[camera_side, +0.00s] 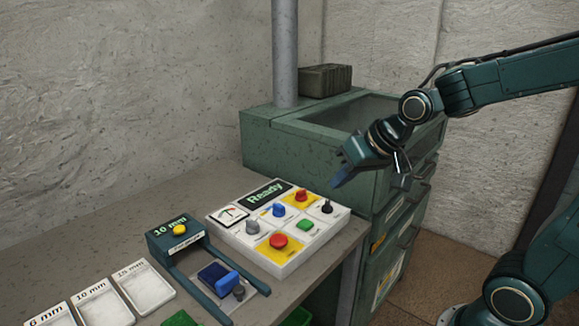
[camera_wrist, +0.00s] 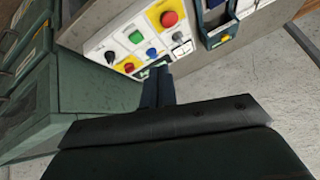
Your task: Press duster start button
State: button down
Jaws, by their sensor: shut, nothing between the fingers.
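A white control panel (camera_side: 303,259) lies on the bench with a screen reading "Ready" (camera_side: 265,194). It carries a green button (camera_side: 305,225), a large red button (camera_side: 279,241) on yellow, a smaller red control (camera_side: 301,195) on yellow, and blue, grey and black knobs. Labels are too small to tell which is the duster start. My gripper (camera_side: 339,179) is shut and empty, in the air above and behind the panel's right side, touching nothing. In the wrist view the shut fingers (camera_wrist: 157,76) show below the panel, whose green button (camera_wrist: 136,38) is in view.
A green cabinet (camera_side: 262,153) with a pipe (camera_side: 285,55) stands behind the panel. Left of the panel are a dark green fixture (camera_side: 170,238) with a yellow button and several white trays (camera_side: 145,287). The air above the panel is free.

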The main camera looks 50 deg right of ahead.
aim_at(309, 224)
jog(key=w+d+f+m+t, duration=0.1)
jog(key=w+d+f+m, duration=0.1)
jog(key=w, duration=0.3)
jog(key=w+d+f+m+t, duration=0.1)
jog(key=w+d+f+m, duration=0.1)
jog(key=w+f, duration=0.3)
jog(key=shift+w+d, duration=0.6)
jog(key=shift+w, duration=0.05)
jog(key=shift+f, duration=0.1)
jog(key=shift+f, duration=4.25)
jog(key=shift+f, duration=0.95)
jog(key=shift+r, duration=0.95)
